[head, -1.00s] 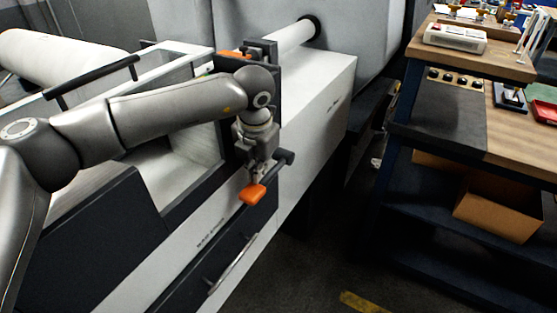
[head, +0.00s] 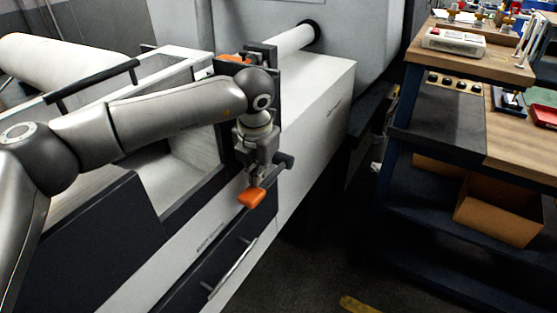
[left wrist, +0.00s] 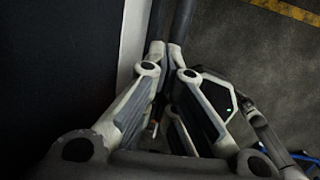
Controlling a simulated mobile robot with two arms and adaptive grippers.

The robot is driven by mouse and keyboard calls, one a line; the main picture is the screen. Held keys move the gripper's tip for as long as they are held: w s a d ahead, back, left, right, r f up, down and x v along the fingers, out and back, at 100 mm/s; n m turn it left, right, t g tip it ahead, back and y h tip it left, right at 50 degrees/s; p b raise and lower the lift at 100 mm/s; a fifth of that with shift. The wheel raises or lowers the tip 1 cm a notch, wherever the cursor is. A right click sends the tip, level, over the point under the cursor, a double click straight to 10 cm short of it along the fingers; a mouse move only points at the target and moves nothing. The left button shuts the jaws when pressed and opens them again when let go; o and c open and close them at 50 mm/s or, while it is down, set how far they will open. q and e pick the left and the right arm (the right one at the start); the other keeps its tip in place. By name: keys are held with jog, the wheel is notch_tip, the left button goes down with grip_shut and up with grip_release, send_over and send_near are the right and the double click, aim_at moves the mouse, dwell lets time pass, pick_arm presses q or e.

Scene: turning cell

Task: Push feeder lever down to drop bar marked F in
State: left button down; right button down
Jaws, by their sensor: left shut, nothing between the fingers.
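The bar feeder (head: 312,108) is a long white and dark machine along the left and middle of the head view. An orange grip (head: 252,197), which looks like the feeder lever's end, shows on its front just below my left gripper (head: 256,178). A dark rod with a round end (head: 284,159) sticks out right beside the gripper. In the left wrist view my fingertips (left wrist: 167,48) are together and empty, close to a dark bar (left wrist: 182,18); contact is unclear. No mark F is readable. My right gripper is not in view.
A white round bar (head: 294,40) runs into the grey machine behind. A second orange part (head: 235,59) sits at the feeder's top. A bench (head: 512,140) with a cardboard box (head: 497,210) below stands at right. Open floor (head: 310,270) lies between.

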aim_at(259, 195)
pick_arm(q)
jog(key=shift+s+f+g+p, duration=0.3)
jog(key=shift+s+g+p, duration=0.05)
jog(key=shift+s+p, duration=0.35)
jog(key=shift+s+f+g+p, duration=0.25)
jog(key=shift+s+g+p, duration=0.15)
jog(key=shift+s+p, duration=0.3)
jog(key=shift+s+f+g+p, duration=0.35)
jog(key=shift+s+p, duration=0.2)
jog(key=shift+s, duration=0.25)
jog(key=w+r, duration=0.1)
jog(key=a+r+p, duration=0.1)
jog(key=shift+w+a+r+p, duration=0.2)
jog(key=shift+w+r+p, duration=0.1)
jog(key=shift+w+r, duration=0.05)
notch_tip(259, 195, up, 2)
jog(key=shift+s+r+p, duration=0.1)
jog(key=shift+r+p, duration=0.05)
jog(key=shift+p, duration=0.3)
jog(key=shift+s+r, duration=0.15)
jog(key=shift+r, duration=0.35)
jog(key=shift+f, duration=0.1)
